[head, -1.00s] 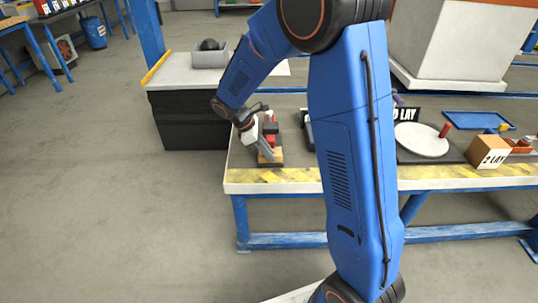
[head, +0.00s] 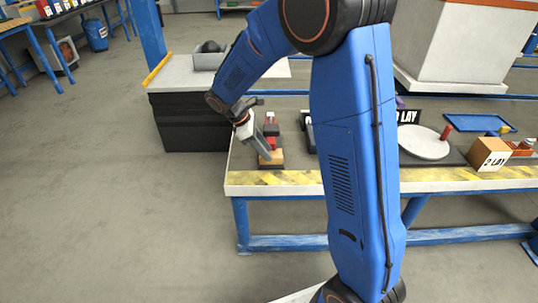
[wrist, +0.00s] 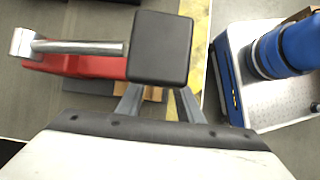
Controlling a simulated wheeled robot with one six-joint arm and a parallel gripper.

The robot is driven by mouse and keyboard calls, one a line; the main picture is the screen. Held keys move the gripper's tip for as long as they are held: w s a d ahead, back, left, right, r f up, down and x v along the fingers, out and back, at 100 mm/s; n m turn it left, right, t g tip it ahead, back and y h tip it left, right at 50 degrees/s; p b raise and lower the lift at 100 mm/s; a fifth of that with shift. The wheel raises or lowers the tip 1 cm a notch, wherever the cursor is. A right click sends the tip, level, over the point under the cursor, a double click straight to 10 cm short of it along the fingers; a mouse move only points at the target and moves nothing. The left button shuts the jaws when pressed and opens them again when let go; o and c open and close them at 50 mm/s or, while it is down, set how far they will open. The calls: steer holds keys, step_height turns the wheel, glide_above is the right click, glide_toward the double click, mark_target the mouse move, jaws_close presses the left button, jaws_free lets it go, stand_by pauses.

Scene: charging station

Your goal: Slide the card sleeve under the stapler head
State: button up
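The stapler has a red body (wrist: 90,66), a silver bar (wrist: 75,47) and a square black head (wrist: 160,47) in the wrist view. In the head view its red part (head: 271,143) stands near the table's left front corner. A tan piece (head: 270,158), possibly the card sleeve, lies low at its front; it also shows in part (wrist: 152,93) below the black head in the wrist view. My gripper (head: 265,152) points down beside the stapler. In the wrist view its fingers (wrist: 158,98) are apart, with their tips partly hidden by the black head. I see nothing clearly held.
The table's front edge has a yellow striped strip (head: 290,177). A white disc (head: 422,141), a cardboard box (head: 488,153) and a blue tray (head: 478,122) stand to the right. A dark cabinet (head: 190,120) with a grey bin (head: 208,57) is behind left.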

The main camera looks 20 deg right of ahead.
steer(key=v, duration=1.4)
steer(key=shift+d+r, duration=0.1)
steer(key=s+d+r+m+t+y, duration=0.1)
steer(key=s+d+r+m+y, duration=0.15)
steer(key=s+d, duration=0.4)
steer(key=s+d+r+m+t+y, duration=0.1)
steer(key=s+d+r+m, duration=0.25)
steer(key=s, duration=0.65)
steer(key=s+d+f+m+t+y, duration=0.2)
steer(key=s+m, duration=0.6)
steer(key=s, duration=0.9)
steer(key=f+t, duration=0.1)
steer(key=t, duration=0.1)
steer(key=shift+d+f+t, duration=0.2)
steer(key=shift+t, duration=0.1)
